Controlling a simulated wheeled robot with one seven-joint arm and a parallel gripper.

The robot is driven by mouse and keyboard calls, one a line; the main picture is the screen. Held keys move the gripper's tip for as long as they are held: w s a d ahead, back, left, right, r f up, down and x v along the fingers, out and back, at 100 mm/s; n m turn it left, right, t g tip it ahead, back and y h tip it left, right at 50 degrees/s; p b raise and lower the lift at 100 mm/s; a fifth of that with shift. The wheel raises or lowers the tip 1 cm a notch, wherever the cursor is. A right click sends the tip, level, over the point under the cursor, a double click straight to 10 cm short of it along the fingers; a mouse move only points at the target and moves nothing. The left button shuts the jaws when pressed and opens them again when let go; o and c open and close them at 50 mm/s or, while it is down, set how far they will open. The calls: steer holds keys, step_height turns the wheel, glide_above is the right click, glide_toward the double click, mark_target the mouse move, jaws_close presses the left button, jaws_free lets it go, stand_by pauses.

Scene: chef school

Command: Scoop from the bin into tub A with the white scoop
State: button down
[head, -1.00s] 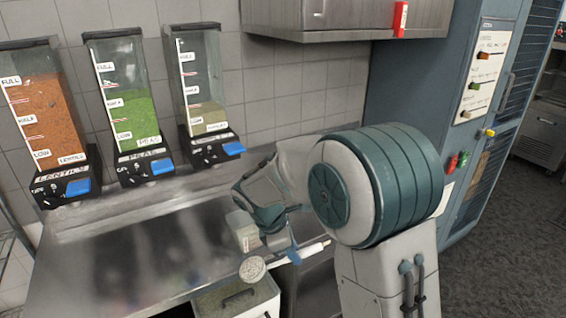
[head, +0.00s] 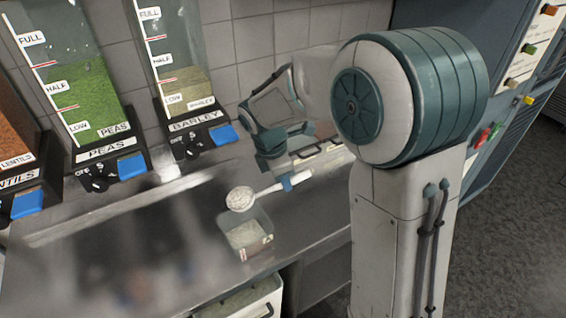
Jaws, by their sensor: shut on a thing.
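My gripper (head: 293,180) is shut on the handle of the white scoop (head: 265,190). The scoop's round bowl (head: 240,198) holds a heap of pale grains. The bowl appears above the back rim of a small clear tub (head: 258,222) on the steel counter; I cannot tell the exact gap.
Dispensers of lentils (head: 12,135), peas (head: 85,85) and barley (head: 180,85) stand along the tiled wall, with blue levers. The steel counter (head: 130,240) is clear left of the tub. A tall blue-grey cabinet (head: 450,35) stands at the right.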

mark_target(270, 189)
steer(key=shift+x, duration=1.1)
steer(key=a+h+b, duration=0.1)
steer(key=b, duration=0.1)
steer(key=h+b, duration=0.1)
steer(key=shift+s+a+t+h+b, duration=0.25)
steer(key=shift+a+t+h+b, duration=0.1)
steer(key=shift+t+h, duration=0.05)
steer(key=r+h, duration=0.1)
steer(key=a+h, duration=0.1)
steer(key=a+r+h, duration=0.1)
steer(key=shift+s+a+r+t+b, duration=0.1)
steer(key=shift+s+r+t+b, duration=0.2)
steer(key=shift+t+b, duration=0.1)
steer(key=shift+s+a+r+t+h+p, duration=0.2)
steer(key=shift+a+r+h+p, duration=0.35)
steer(key=shift+h, duration=0.2)
steer(key=shift+s+a+r+t+h+p, duration=0.1)
steer(key=shift+a+r+t+h+p, duration=0.1)
steer(key=shift+a+r+h+p, duration=0.45)
steer(key=shift+s+a+h+p, duration=0.1)
steer(key=shift+a+h+p, duration=0.3)
steer(key=shift+h, duration=0.5)
steer(key=shift+a, duration=0.15)
